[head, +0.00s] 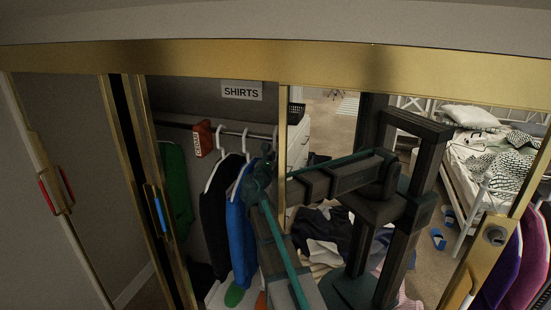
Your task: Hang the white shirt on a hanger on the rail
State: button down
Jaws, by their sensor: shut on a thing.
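My gripper (264,164) is inside the open wardrobe at the right end of the row of clothes, just below the hanging rail (235,133). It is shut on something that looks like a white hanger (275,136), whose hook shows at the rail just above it. The fingers are dark and small here, so the grip itself is hard to see. I cannot make out the white shirt; my arm and the mirror frame cover the space below the gripper. A black garment (214,232) and a blue garment (240,245) hang on white hangers to its left.
A SHIRTS sign (241,91) is on the back wall, and a red-brown divider (202,138) sits on the rail. A green garment (176,195) hangs farther left. A gold-framed mirror edge (283,150) stands close right of my gripper; it reflects my body, clothes and a bed.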

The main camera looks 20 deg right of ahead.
jog(key=shift+d+f+b, duration=0.1)
jog(key=shift+f+b, duration=0.7)
jog(key=shift+f, duration=0.45)
jog(key=c, duration=1.1)
grip_release()
jog(key=shift+p+v, duration=0.75)
jog(key=shift+v, duration=8.25)
jog(key=shift+r, duration=0.1)
